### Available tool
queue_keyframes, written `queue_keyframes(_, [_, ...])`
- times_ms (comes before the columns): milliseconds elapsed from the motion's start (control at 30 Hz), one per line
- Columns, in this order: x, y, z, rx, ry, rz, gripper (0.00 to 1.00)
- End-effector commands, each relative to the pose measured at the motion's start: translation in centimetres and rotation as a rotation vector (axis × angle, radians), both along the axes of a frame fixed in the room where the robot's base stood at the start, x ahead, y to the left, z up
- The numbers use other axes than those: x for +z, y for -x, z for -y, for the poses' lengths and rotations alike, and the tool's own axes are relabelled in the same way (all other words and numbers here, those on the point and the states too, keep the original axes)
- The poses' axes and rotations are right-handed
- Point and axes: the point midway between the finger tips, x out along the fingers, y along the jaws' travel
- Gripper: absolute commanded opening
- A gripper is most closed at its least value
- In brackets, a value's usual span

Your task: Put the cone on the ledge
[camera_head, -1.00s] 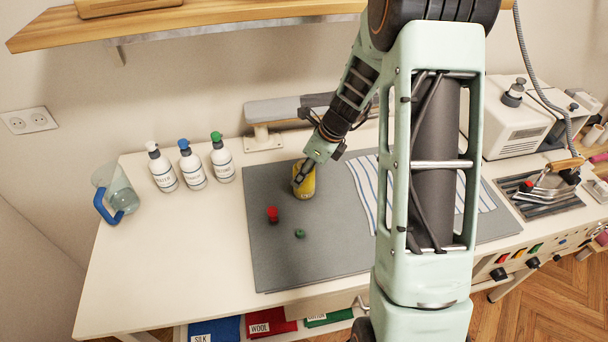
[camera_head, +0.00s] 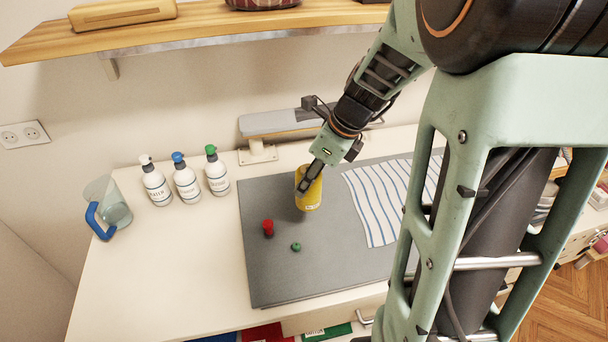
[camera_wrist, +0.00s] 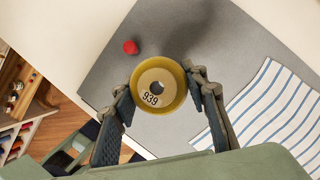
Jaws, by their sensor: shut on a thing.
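The cone (camera_head: 311,192) is a yellow thread cone, upright over the grey mat at the table's middle. My gripper (camera_head: 308,180) comes down from the upper right and is shut on it. In the wrist view the cone (camera_wrist: 160,104) sits between the two fingers, its round end with a central hole and "939" facing the camera. I cannot tell clearly whether its base touches the mat. The ledge (camera_head: 215,35) appears to be the wooden wall shelf at the top, above and behind the table.
A yellowish case (camera_head: 122,13) and a dark red thing (camera_head: 262,3) stand on the shelf, with bare wood between them. A red spool (camera_head: 268,228) and a green spool (camera_head: 296,246) are on the mat. Several bottles (camera_head: 186,182) and a jug (camera_head: 112,208) stand left.

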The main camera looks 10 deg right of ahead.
Motion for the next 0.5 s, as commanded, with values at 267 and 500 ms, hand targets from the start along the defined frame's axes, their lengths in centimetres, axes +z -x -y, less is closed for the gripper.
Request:
queue_keyframes(267, [1.6, 3.5, 0.1, -0.002, -0.001, 0.002, 0.12])
queue_keyframes(500, [2.2, 5.0, 0.2, 0.001, 0.000, 0.000, 0.12])
